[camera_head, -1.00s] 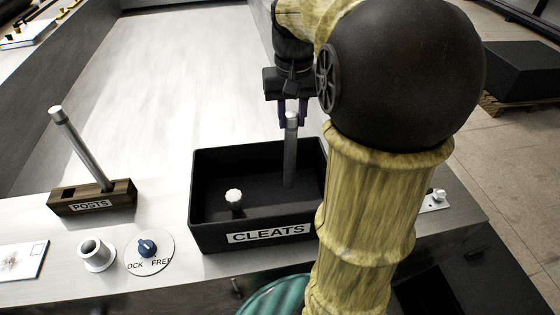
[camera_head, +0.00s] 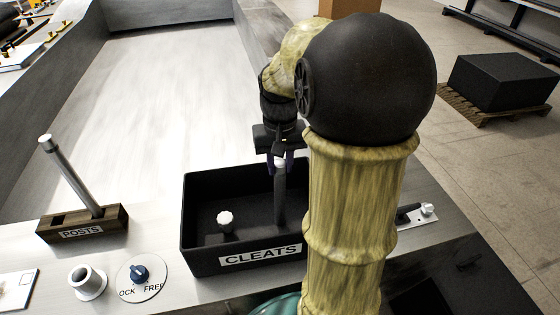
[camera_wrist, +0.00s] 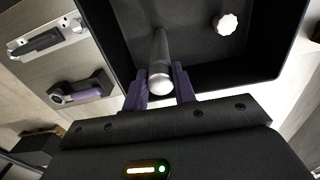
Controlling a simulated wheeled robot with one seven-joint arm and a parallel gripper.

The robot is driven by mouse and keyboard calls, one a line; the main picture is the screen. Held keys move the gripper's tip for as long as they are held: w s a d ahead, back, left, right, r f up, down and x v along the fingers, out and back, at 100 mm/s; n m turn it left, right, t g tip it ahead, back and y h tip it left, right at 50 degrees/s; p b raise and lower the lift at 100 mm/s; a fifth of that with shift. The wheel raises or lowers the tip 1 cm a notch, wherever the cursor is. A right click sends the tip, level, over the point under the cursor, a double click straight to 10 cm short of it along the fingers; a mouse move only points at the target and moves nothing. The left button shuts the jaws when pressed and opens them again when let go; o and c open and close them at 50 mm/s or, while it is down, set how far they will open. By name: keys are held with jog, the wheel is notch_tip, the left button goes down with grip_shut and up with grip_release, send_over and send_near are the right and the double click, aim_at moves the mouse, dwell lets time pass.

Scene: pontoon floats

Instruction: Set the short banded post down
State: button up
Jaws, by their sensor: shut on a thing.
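A grey metal post (camera_head: 280,192) with a pale rounded top stands upright in the black bin labelled CLEATS (camera_head: 262,255), near its right side. My gripper (camera_head: 281,163) is above the bin, with its purple fingers shut on the post's upper end. In the wrist view the post (camera_wrist: 160,62) runs down between the two fingers (camera_wrist: 160,88) into the bin. Whether its lower end touches the bin floor I cannot tell. I see no clear bands on it. Another, tilted post (camera_head: 70,175) stands in the wooden block labelled POSTS (camera_head: 110,222).
A white knob (camera_head: 225,217) sits in the bin, left of the held post. A white cup-like socket (camera_head: 88,282) and a dial marked FREE (camera_head: 140,275) are on the deck at front left. Metal cleat fittings (camera_head: 415,214) are right of the bin.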

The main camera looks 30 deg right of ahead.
jog(key=o, duration=1)
jog(key=shift+w+r, duration=0.15)
jog(key=shift+r, duration=0.4)
notch_tip(320, 180, up, 11)
jog(key=shift+f+b, duration=0.1)
jog(key=shift+b, duration=0.6)
